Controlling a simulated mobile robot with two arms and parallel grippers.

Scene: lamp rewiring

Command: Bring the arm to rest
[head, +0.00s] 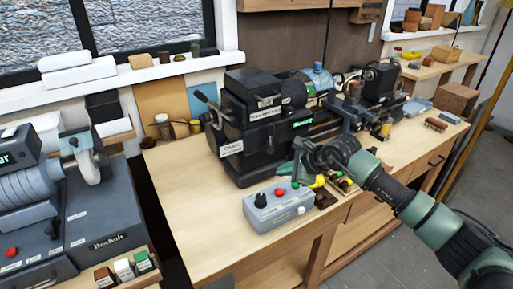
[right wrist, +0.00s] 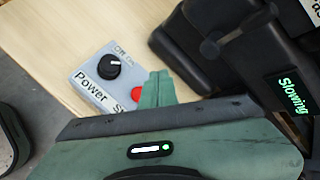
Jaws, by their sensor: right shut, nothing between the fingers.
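My right arm comes in from the lower right in the head view. Its green and dark gripper (head: 297,163) is above the front of the workbench, between the lathe and the grey power box (head: 279,207). In the right wrist view the green fingers (right wrist: 157,88) are together and empty. They overlap the edge of the power box (right wrist: 105,75), which has a black knob and a red button; contact cannot be told. The black lathe (head: 262,125) stands behind the gripper. Its small green display (right wrist: 289,93) reads "Slowing". My left gripper is not in view.
The wooden workbench (head: 184,187) has bare room left of the power box. Small coloured items lie near the wrist. A brush (head: 436,125) and a wooden block (head: 458,98) are at the right end. A grey machine (head: 105,215) stands at left. Floor shows at lower right.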

